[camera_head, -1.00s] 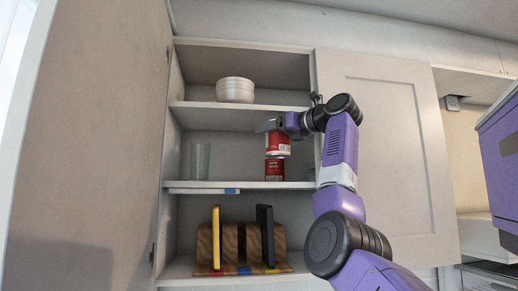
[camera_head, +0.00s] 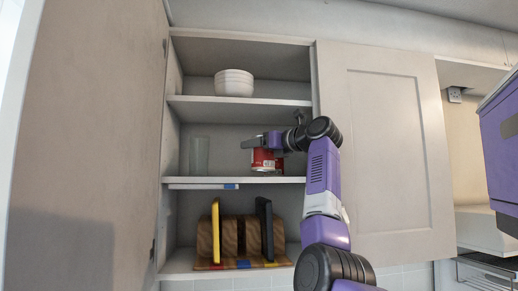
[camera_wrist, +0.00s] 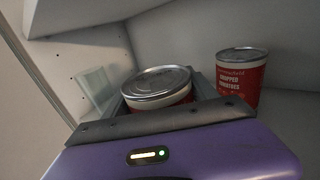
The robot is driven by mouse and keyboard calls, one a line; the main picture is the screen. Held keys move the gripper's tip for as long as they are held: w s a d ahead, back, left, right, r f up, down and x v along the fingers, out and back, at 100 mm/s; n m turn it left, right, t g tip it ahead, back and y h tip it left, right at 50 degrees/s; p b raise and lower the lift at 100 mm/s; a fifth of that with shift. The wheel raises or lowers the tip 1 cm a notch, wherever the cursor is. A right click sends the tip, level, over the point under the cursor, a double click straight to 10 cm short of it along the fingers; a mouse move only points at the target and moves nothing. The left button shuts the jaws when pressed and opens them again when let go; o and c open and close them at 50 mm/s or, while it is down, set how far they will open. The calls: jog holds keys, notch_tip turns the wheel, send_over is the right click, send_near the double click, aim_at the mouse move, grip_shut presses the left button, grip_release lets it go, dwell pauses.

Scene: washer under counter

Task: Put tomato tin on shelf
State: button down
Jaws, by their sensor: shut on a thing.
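My gripper (camera_head: 262,141) is inside the open cabinet at the middle shelf (camera_head: 215,181), shut on a red and white tin (camera_head: 263,158). The held tin hangs upright below the fingers, with its underside slightly above the shelf edge in the head view. In the wrist view its grey lid and white upper band (camera_wrist: 160,86) show between the fingers, and its lower part is hidden by my gripper. A second red tin, labelled chopped tomatoes (camera_wrist: 241,80), stands to the right of the held one, apart from it. In the head view the second tin is mostly hidden.
A clear glass (camera_head: 199,156) stands at the shelf's left and shows in the wrist view (camera_wrist: 97,90). White bowls (camera_head: 234,83) sit on the shelf above. A wooden rack (camera_head: 229,236) with yellow and black boards is below. A closed door (camera_head: 395,150) is at right.

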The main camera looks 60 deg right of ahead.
jog(key=shift+w+f+p, duration=0.1)
jog(key=shift+f+p, duration=0.25)
jog(key=shift+f, duration=0.2)
jog(key=shift+f, duration=0.3)
jog(key=shift+c, duration=1.3)
grip_release()
jog(key=shift+r, duration=0.2)
jog(key=b+v, duration=0.5)
jog(key=v, duration=0.7)
jog(key=shift+b, duration=0.3)
